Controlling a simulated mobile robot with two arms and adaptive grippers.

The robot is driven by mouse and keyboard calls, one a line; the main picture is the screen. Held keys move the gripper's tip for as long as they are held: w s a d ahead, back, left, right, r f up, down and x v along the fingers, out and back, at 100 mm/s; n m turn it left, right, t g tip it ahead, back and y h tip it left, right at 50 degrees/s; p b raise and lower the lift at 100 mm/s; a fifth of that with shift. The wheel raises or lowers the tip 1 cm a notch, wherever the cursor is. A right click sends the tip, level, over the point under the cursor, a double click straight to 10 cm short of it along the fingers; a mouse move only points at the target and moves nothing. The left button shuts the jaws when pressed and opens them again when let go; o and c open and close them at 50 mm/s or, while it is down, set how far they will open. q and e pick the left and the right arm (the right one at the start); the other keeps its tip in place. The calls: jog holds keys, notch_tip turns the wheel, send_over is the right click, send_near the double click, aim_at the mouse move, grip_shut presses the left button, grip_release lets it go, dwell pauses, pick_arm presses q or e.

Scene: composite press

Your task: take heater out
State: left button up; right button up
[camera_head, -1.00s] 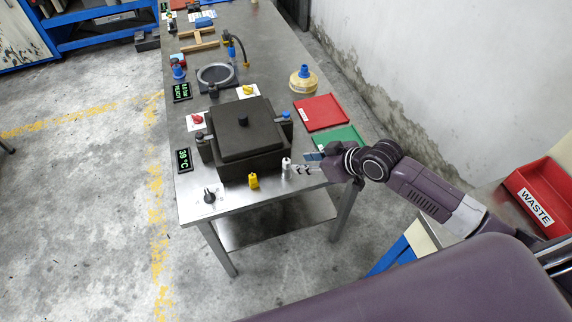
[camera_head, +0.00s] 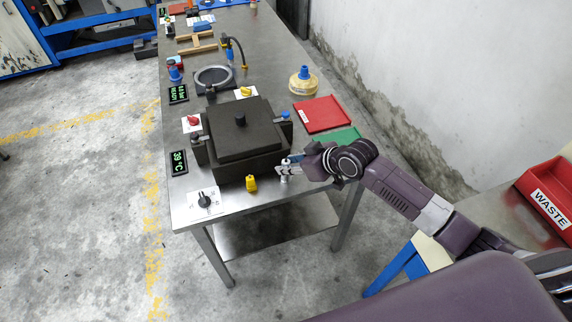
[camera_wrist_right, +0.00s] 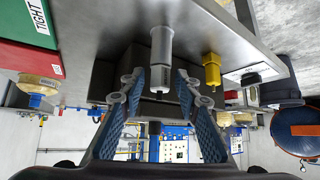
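A small silver-grey cylinder, which may be the heater, stands upright on the steel table in front of the dark press block (camera_head: 240,135). In the head view its lower part (camera_head: 284,179) shows under my right gripper (camera_head: 284,168). In the right wrist view, where the table is at the top, the cylinder (camera_wrist_right: 161,48) points down between and just beyond my fingertips (camera_wrist_right: 158,82). The blue-padded fingers are apart, with a gap on each side of it. A similar yellow piece (camera_head: 251,184) stands to its left, also in the right wrist view (camera_wrist_right: 211,70). My left gripper is not visible.
A black knob on a white plate (camera_head: 204,201) is at the table's front left. A temperature display (camera_head: 178,162) reads 39 °C. Red (camera_head: 322,114) and green (camera_head: 340,137) trays lie right of the press. A red WASTE bin (camera_head: 550,195) is at far right.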

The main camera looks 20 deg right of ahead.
grip_shut()
jog(key=shift+r, duration=0.15)
jog(key=shift+r+p, duration=4.25)
jog(key=shift+p, duration=0.05)
jog(key=shift+f, duration=0.1)
